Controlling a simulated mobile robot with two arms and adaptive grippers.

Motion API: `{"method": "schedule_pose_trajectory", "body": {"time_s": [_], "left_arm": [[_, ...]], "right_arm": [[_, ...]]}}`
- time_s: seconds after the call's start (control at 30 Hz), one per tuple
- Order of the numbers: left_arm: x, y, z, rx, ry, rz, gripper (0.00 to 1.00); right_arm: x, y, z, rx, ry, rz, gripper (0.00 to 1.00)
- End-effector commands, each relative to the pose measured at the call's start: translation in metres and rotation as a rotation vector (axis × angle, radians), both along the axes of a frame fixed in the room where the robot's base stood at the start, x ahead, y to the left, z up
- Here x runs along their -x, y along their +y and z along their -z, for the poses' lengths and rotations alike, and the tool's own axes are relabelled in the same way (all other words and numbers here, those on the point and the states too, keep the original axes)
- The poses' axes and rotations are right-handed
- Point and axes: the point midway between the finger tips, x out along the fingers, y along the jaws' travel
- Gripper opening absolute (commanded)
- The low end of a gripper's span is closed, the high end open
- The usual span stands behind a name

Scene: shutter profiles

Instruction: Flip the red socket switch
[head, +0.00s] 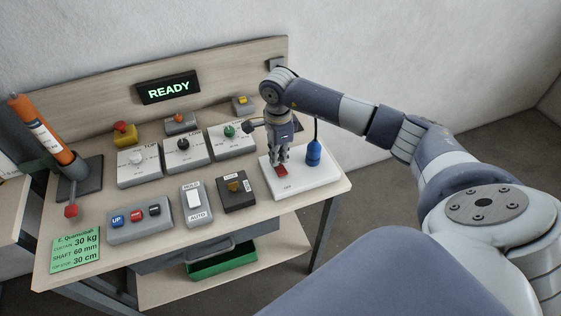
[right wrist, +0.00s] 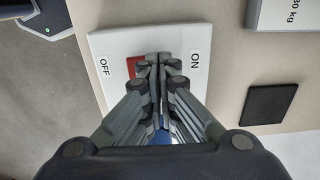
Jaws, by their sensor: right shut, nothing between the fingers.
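The red switch (head: 281,170) sits on a white socket plate (head: 310,179) at the right end of the table, near the plate's left side. In the right wrist view the red switch (right wrist: 134,66) lies between the OFF and ON labels and is partly hidden by my fingers. My right gripper (head: 281,160) is shut and empty, pointing down right at the switch. Whether it touches the switch I cannot tell. A blue plug (head: 313,153) with a dark cable stands upright on the plate, right of the gripper. My left gripper is not in view.
Left of the plate are a dark key box (head: 238,195), a HOLD/AUTO rocker (head: 196,205), a button box (head: 140,219) and several knob boxes. An orange cylinder (head: 45,135) stands at the left. A READY display (head: 168,88) is on the back board. A green bin (head: 222,262) sits below.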

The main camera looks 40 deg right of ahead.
Motion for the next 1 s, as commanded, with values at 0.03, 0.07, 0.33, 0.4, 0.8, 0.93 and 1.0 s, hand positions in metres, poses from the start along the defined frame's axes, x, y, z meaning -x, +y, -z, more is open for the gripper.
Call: {"method": "schedule_pose_trajectory", "body": {"time_s": [0.03,0.07,0.33,0.4,0.8,0.93,1.0], "left_arm": [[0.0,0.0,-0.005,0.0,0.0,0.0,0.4],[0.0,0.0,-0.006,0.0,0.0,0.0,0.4],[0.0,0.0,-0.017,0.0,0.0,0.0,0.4],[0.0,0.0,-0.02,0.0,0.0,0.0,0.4],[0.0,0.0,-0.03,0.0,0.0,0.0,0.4],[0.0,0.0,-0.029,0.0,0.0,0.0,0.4],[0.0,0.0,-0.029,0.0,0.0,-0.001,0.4]], "right_arm": [[0.0,0.0,-0.007,0.0,-0.002,0.0,0.0],[0.0,0.0,-0.01,0.0,-0.002,0.0,0.0],[0.0,0.0,-0.031,0.0,-0.001,-0.001,0.0],[0.0,0.0,-0.037,0.0,-0.001,-0.002,0.0],[0.0,0.0,-0.057,0.001,0.0,-0.001,0.0],[0.0,0.0,-0.056,0.001,0.0,-0.001,0.0],[0.0,0.0,-0.056,0.001,0.0,-0.001,0.0]]}}
